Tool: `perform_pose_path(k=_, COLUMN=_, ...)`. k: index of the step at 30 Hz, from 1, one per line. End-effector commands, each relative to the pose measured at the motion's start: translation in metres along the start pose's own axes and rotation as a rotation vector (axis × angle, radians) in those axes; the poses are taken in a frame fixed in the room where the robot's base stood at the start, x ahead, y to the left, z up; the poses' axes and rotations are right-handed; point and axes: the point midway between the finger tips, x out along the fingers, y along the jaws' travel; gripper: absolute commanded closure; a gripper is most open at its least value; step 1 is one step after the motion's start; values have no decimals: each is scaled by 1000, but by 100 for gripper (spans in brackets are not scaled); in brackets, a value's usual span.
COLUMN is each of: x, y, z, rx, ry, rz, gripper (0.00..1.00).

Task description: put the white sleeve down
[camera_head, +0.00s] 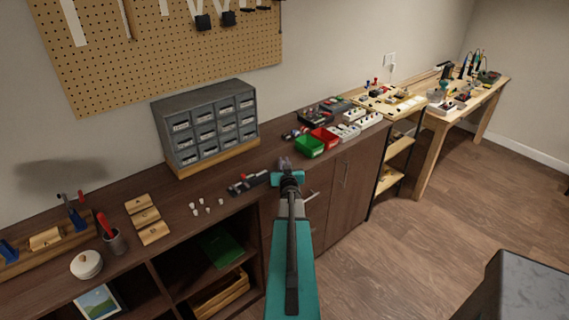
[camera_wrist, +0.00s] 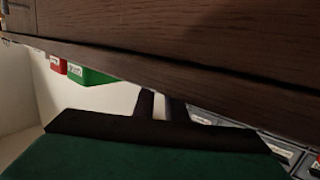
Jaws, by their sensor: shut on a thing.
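Several small white pieces (camera_head: 194,205) stand on the counter left of the tool holder.
A grey drawer cabinet (camera_head: 205,125) stands behind. Green (camera_head: 309,147) and red (camera_head: 325,137) bins are to the right. Wooden blocks (camera_head: 144,218), a cup with a red-handled tool (camera_head: 114,242) and a lidded white pot (camera_head: 86,265) are left. Some bare counter (camera_head: 190,187) lies before the cabinet.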

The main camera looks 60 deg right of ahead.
Motion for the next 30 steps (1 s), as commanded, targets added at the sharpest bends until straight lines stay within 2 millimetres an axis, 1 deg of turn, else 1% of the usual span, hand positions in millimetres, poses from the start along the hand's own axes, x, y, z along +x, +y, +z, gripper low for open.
perform_pose_path(k=12, x=1, y=0, z=9, rx=0, ry=-1, rz=0, gripper=100)
perform_pose_path(k=13, x=1, y=0, z=8, rx=0, ry=-1, rz=0, gripper=85)
perform_pose_path(k=15, x=1, y=0, z=8, rx=0, ry=-2, rz=0, gripper=74)
perform_pose_path(k=16, x=1, y=0, z=8, rx=0, ry=-2, rz=0, gripper=70)
perform_pose_path(k=25, x=1, y=0, z=9, rx=0, ry=-5, rz=1, gripper=70)
perform_pose_path(k=30, x=0, y=0, z=6, rx=0, ry=-5, rz=2, gripper=70)
